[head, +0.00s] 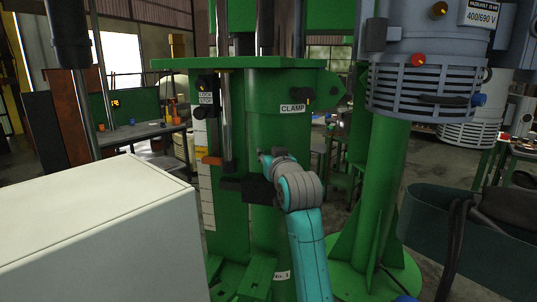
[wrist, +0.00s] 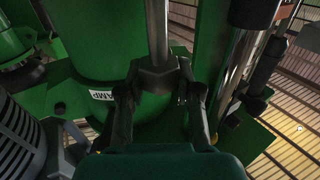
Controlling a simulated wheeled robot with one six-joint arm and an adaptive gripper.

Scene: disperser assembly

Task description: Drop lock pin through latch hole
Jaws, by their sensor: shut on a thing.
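My gripper (head: 240,187) reaches from the right to the front of the green machine stand (head: 264,150). In the wrist view my gripper (wrist: 162,95) has its two dark fingers on either side of a dark block (wrist: 158,76), shut on it. A bright steel rod (wrist: 157,30) rises from this block; in the head view a vertical rod (head: 226,120) stands just above my gripper. I cannot tell whether the held piece is the lock pin. A black knob (head: 207,81) sits above a small label that seems to read LOCK. No latch hole can be made out.
A CLAMP label (head: 293,108) and another knob are on the stand's right. An orange pointer (head: 212,160) sits by a white scale. A pale cabinet (head: 95,230) fills the lower left. A grey motor (head: 425,80) and green column stand close on the right.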

